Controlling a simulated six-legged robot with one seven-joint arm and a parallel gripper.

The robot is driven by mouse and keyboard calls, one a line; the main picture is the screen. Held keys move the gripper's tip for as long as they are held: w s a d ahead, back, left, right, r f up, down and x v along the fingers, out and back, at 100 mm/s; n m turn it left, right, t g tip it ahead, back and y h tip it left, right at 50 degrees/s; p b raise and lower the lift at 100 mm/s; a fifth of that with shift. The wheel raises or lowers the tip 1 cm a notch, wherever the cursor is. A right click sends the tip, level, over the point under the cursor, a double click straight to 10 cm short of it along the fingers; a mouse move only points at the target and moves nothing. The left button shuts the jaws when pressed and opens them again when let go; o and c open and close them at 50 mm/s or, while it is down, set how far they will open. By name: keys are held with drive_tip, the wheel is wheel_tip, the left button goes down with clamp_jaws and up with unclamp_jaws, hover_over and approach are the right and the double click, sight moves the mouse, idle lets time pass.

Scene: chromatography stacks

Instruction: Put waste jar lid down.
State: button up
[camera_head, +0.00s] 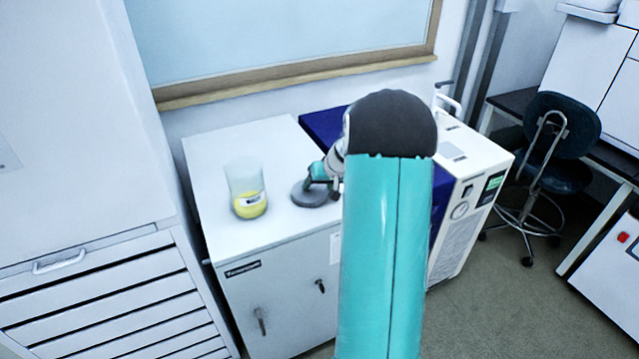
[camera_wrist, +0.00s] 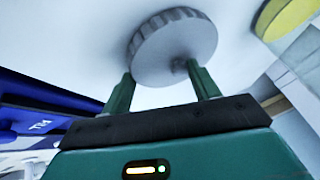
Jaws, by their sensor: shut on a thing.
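The waste jar lid is a grey disc (camera_head: 309,194) with a ridged rim. It is level at the cabinet top, near its right side; whether it touches the surface I cannot tell. My gripper (camera_head: 322,184) is shut on the lid, coming in from the right. In the wrist view the lid (camera_wrist: 172,46) fills the space beyond my fingertips (camera_wrist: 160,74), with a small knob near the right fingertip. The open waste jar (camera_head: 246,188), clear with yellow liquid and a label, stands upright left of the lid. Its yellow part shows in the wrist view (camera_wrist: 286,16).
The white cabinet top (camera_head: 225,145) is otherwise clear behind and around the jar. A dark blue surface (camera_head: 322,126) and a white instrument (camera_head: 465,190) stand to the right. A wall and window frame are behind. A chair (camera_head: 560,140) stands far right.

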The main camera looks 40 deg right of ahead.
drive_tip(key=shift+f, duration=0.2)
drive_tip(key=o, duration=1)
drive_tip(key=shift+c, duration=0.2)
